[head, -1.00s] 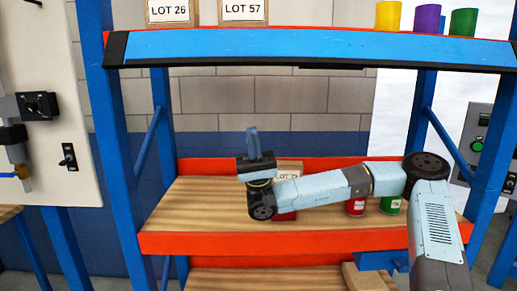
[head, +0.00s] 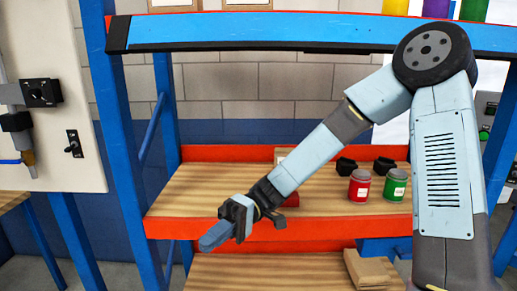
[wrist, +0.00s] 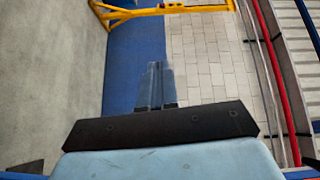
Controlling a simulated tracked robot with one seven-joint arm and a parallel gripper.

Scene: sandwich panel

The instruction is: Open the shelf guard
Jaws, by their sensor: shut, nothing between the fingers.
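The shelf guard appears to be the long blue bar (head: 270,31) with a black end cap, running across the front of the upper shelf in the head view. It sits level along the shelf edge. My gripper (head: 209,241) is shut and empty, below the bar, pointing down and left in front of the middle shelf's orange front edge. It is well apart from the bar. The closed fingers also show in the wrist view (wrist: 154,84), where the bar cannot be made out. My arm overlaps the bar's right part in the head view.
A red can (head: 360,186) and a green can (head: 396,185) stand on the middle shelf (head: 195,190). Blue uprights (head: 125,150) flank the rack. A control panel (head: 45,100) is at the left. A wooden block (head: 366,269) lies on the lower shelf. Colored containers stand on top.

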